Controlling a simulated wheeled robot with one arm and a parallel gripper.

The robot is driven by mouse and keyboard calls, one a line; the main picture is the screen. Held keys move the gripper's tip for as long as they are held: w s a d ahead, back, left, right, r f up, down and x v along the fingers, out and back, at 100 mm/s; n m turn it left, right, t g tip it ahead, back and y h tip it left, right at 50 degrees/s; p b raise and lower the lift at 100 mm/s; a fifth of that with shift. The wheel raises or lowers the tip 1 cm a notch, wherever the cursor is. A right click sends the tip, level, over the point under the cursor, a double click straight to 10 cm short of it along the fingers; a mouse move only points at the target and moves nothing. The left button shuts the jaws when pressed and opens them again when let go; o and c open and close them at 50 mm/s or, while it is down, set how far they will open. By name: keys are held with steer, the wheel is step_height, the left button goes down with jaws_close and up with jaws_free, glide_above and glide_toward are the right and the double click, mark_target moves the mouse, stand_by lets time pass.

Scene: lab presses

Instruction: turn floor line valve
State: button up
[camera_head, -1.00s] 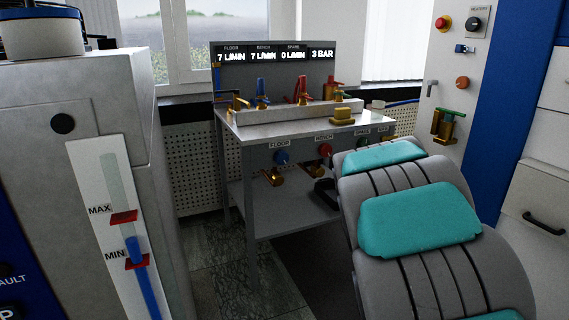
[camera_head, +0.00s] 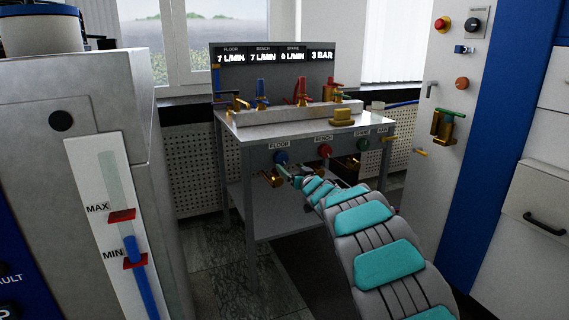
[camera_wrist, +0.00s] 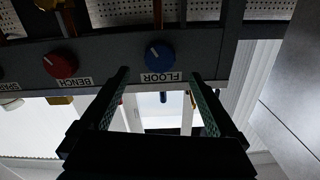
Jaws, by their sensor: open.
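A blue round knob (camera_head: 281,157) sits under the FLOOR label on the front panel of the grey bench (camera_head: 260,190). It also shows upside down in the wrist view (camera_wrist: 160,56), with a white pointer mark. My gripper (camera_wrist: 160,76) is open and empty; its two fingers stand apart, one on each side of the FLOOR label and knob in that picture. In the head view my gripper (camera_head: 287,172) is small and close to the knob, partly merged with the brass fittings; contact cannot be told. A blue-handled lever (camera_head: 261,88) stands on the bench top.
A red BENCH knob (camera_head: 324,150) and a green SPARE knob (camera_head: 363,144) sit to the right. The display (camera_head: 275,55) reads floor 7, bench 7, spare 0 L/MIN and 3 BAR. Brass fittings (camera_head: 269,178) hang below the FLOOR knob. A grey cabinet (camera_head: 90,90) stands left.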

mark_target(282, 160)
steer(key=shift+x, duration=3.3)
steer(key=c, duration=1.4)
